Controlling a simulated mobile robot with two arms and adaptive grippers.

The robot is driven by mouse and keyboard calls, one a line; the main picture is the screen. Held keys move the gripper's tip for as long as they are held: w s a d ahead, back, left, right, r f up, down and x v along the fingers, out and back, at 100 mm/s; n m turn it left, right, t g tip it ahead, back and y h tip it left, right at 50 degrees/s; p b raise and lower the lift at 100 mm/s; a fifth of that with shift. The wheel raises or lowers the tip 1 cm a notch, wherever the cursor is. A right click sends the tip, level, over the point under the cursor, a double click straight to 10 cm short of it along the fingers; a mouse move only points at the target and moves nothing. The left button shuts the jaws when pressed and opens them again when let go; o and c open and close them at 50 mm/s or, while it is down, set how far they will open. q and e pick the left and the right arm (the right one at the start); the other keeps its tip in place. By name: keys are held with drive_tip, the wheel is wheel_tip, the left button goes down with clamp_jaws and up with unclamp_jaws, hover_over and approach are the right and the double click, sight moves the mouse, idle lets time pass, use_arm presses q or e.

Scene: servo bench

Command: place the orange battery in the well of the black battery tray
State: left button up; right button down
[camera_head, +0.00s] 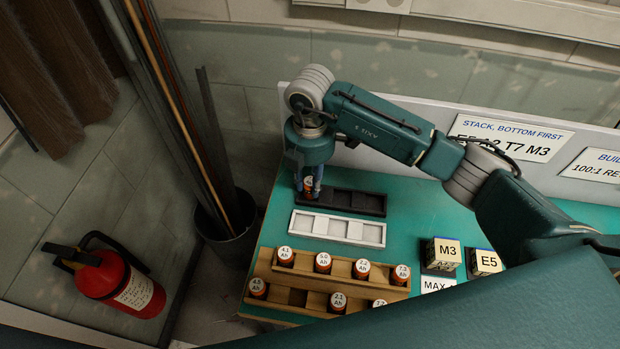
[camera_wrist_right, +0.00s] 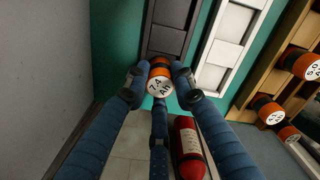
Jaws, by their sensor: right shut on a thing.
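My right gripper (camera_head: 311,191) reaches down at the left end of the black battery tray (camera_head: 362,202). It is shut on the orange battery (camera_head: 308,184). In the right wrist view the fingers close around the orange battery (camera_wrist_right: 160,77), whose white end reads 7.4 Ah. The black tray (camera_wrist_right: 167,38) lies just beyond it there. The battery's lower end is hidden by the fingers, so I cannot tell whether it touches the tray. My left gripper is not in view.
A white tray (camera_head: 338,230) lies in front of the black one. A wooden rack (camera_head: 317,280) holds several orange batteries. Blocks M3 (camera_head: 442,252) and E5 (camera_head: 485,262) stand to the right. A low wall with signs (camera_head: 515,138) backs the bench.

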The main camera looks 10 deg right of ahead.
sight(310, 181)
drive_tip(key=shift+f, duration=0.2)
drive_tip(key=c, duration=1.4)
unclamp_jaws()
drive_tip(key=shift+c, duration=0.2)
drive_tip(key=shift+r, duration=0.55)
wheel_tip(310, 181, up, 11)
drive_tip(key=b, duration=0.3)
drive_tip(key=shift+r, duration=0.15)
